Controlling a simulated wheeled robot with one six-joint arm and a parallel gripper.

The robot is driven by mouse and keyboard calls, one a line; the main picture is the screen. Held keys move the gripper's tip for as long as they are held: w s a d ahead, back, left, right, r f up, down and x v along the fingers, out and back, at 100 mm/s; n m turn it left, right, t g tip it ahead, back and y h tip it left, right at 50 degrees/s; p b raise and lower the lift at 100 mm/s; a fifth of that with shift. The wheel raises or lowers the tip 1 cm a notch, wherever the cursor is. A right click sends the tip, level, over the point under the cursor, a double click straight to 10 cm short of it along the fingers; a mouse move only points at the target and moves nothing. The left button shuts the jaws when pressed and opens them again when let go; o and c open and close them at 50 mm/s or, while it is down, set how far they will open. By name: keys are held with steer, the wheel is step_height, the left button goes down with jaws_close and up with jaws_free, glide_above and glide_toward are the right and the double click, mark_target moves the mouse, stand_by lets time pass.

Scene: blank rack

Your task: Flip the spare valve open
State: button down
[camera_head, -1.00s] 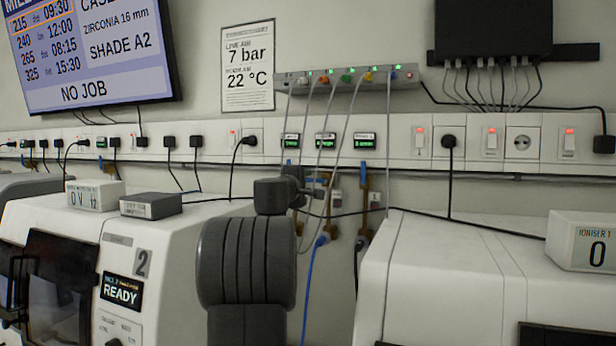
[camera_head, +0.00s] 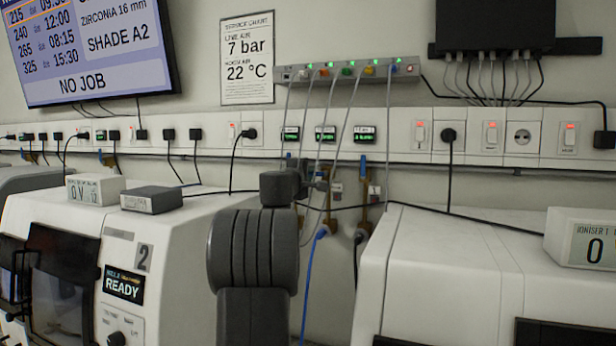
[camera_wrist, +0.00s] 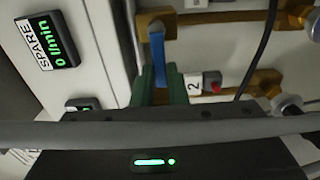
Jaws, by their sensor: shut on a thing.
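The spare flow display (camera_wrist: 45,40) shows at the left of the wrist view and reads 0 l/min. Beside it a blue valve lever (camera_wrist: 157,50) stands out from a brass fitting (camera_wrist: 205,18). In the picture the lever runs across the brass, but its exact angle is hard to judge. My gripper (camera_wrist: 160,88) has its green fingers closed around the lever's near end. In the head view my arm hides most of the gripper and the lever.
A second brass fitting (camera_wrist: 250,85) with a red button and a label "2" (camera_wrist: 194,86) lies close to the right of my fingers. A dark cable (camera_wrist: 262,50) passes near. White machines (camera_head: 440,265) stand on both sides of my arm in the head view.

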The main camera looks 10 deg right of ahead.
steer(key=shift+m, duration=0.3)
steer(key=shift+s+d+r+m+b, duration=0.35)
steer(key=shift+d+r+m+b, duration=0.3)
steer(key=shift+m+b, duration=1.65)
steer(key=shift+s+d+r+m+b, duration=0.55)
steer(key=shift+m+b, duration=0.4)
steer(key=shift+m, duration=2.55)
steer(key=shift+s+d+r+m+b, duration=0.2)
steer(key=shift+d+r+m+b, duration=0.45)
steer(key=shift+m+b, duration=1.65)
steer(key=shift+r+m+p, duration=0.1)
steer(key=shift+m+p, duration=0.55)
steer(key=shift+m, duration=0.05)
steer(key=c, duration=1.4)
jaws_free()
steer(key=shift+s+a+r, duration=0.1)
steer(key=shift+c, duration=0.2)
